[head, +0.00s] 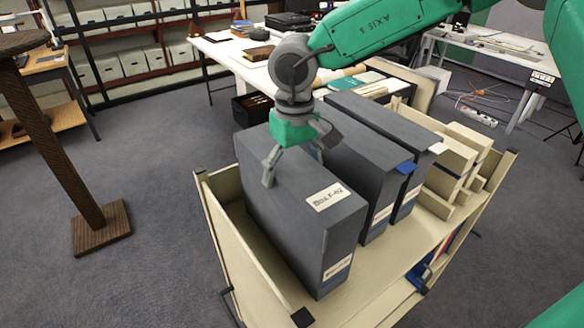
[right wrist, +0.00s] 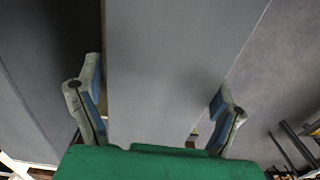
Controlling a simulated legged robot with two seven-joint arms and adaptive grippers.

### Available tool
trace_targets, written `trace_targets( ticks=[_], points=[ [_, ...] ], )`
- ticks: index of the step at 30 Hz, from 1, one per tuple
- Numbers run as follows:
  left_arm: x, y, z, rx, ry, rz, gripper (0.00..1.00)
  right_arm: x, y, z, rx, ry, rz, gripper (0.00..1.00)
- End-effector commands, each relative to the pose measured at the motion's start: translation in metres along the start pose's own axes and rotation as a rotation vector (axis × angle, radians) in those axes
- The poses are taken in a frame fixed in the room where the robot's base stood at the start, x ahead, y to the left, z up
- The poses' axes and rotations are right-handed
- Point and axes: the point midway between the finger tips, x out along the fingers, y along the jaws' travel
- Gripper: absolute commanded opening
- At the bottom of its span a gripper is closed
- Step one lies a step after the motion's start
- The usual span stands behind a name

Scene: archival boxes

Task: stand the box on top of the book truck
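A dark grey archival box (head: 310,220), labelled on its top and front end, stands upright inside the left side of the cream book truck (head: 212,205). My right gripper (head: 297,163) comes down from above onto its top, one finger at each long edge. In the right wrist view the box (right wrist: 160,70) lies between the spread fingers of my right gripper (right wrist: 157,98). The left finger seems close against its edge; whether the right one presses on it, I cannot tell. The box's underside is hidden. My left gripper is out of view.
Several cream boxes (head: 455,160) are farther right on the truck. A wooden post on a square base (head: 100,228) stands at left. A cluttered white table (head: 222,52) is behind.

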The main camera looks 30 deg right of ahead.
Motion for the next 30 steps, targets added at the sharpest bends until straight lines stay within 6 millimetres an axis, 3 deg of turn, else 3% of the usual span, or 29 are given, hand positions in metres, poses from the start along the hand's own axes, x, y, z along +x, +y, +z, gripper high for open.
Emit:
trace_targets(
  ticks=[8,13,24,30],
  points=[
    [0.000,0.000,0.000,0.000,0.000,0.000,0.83,0.000,-0.003,-0.001,-0.001,-0.002,0.003,1.00],
    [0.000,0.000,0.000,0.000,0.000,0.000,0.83,-0.012,-0.004,-0.002,0.000,0.001,0.002,1.00],
    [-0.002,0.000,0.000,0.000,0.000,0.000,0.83,-0.087,-0.001,-0.002,0.001,0.002,-0.001,1.00],
    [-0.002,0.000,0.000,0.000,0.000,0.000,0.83,-0.113,-0.002,-0.002,0.000,-0.001,-0.001,1.00]
  ],
)
